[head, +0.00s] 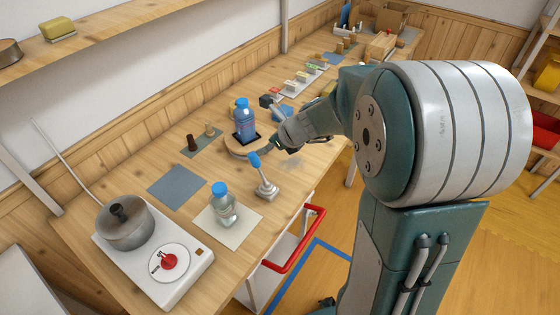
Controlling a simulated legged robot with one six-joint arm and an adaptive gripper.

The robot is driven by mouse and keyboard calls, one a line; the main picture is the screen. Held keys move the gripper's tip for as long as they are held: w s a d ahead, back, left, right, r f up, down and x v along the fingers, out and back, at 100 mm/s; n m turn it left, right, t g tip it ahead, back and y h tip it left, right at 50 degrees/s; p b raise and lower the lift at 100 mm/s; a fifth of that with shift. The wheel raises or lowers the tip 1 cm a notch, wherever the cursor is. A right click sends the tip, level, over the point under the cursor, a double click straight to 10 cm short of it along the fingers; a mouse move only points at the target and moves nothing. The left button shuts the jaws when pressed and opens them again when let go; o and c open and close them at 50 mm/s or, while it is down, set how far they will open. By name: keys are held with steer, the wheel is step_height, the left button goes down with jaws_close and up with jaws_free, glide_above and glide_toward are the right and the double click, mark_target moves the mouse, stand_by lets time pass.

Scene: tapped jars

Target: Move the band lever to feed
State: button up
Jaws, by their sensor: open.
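A lever with a blue knob (254,159) and a grey base (267,191) stands near the front edge of the bench. Its shaft tilts up and to the left. No feed mark is readable on it, so I cannot tell whether it is the band lever. My gripper (277,148) is open, just above and to the right of the blue knob, and looks apart from it. My gripper and forearm hide part of the bench behind them.
A blue bottle (244,122) stands on a round wooden stand (236,149) left of my gripper. A blue-capped jar (222,203) stands on a pale mat (240,236). A pot (124,222) sits on a white hotplate (188,285). A blue-grey mat (177,185) is bare.

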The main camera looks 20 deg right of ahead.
mark_target(252, 153)
steer(key=shift+a+x, duration=0.2)
steer(key=shift+x, duration=3.6)
